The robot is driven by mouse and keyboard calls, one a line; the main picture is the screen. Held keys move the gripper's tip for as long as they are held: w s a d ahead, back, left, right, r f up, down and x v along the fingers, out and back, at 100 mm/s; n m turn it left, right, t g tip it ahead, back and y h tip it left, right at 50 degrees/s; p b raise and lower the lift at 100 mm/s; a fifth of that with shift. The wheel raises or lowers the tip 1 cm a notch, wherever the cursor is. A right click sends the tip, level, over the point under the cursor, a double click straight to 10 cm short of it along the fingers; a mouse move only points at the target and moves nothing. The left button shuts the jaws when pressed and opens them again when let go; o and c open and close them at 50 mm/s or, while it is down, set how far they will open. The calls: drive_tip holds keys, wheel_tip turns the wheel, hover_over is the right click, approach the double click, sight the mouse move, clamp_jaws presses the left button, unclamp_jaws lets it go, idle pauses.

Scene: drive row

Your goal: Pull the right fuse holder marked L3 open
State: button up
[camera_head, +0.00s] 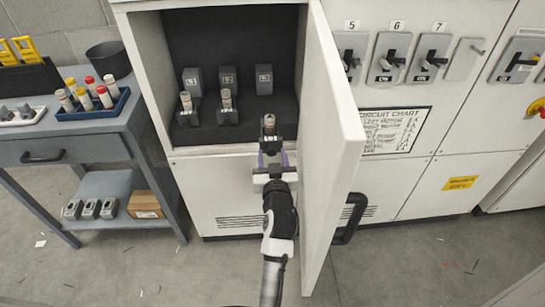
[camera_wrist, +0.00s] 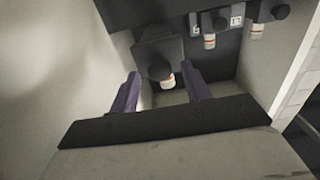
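Three dark fuse holders sit in the open cabinet. The left one (camera_head: 186,110) and middle one (camera_head: 226,108) each show a pale fuse. The right holder (camera_head: 268,132) stands lower and nearer in the picture than the other two, directly beyond my gripper (camera_head: 272,157). In the wrist view the holder (camera_wrist: 158,50) shows between and just beyond the purple fingertips of my gripper (camera_wrist: 163,80), with its pale fuse below its dark knob. The fingers are spread, with no clear contact. The marking on this holder is too small to read surely.
The cabinet door (camera_head: 332,130) stands open close on the right of my arm. Labelled grey blocks, one at the right (camera_head: 264,80), line the cabinet back. A work table (camera_head: 70,140) stands left, with a blue tray (camera_head: 95,111) of fuses. Switches (camera_head: 388,60) are right of the door.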

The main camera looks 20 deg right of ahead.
drive_tip(key=b+v, duration=0.2)
drive_tip(key=v, duration=0.5)
drive_tip(key=shift+s, duration=0.25)
drive_tip(key=shift+a, duration=0.1)
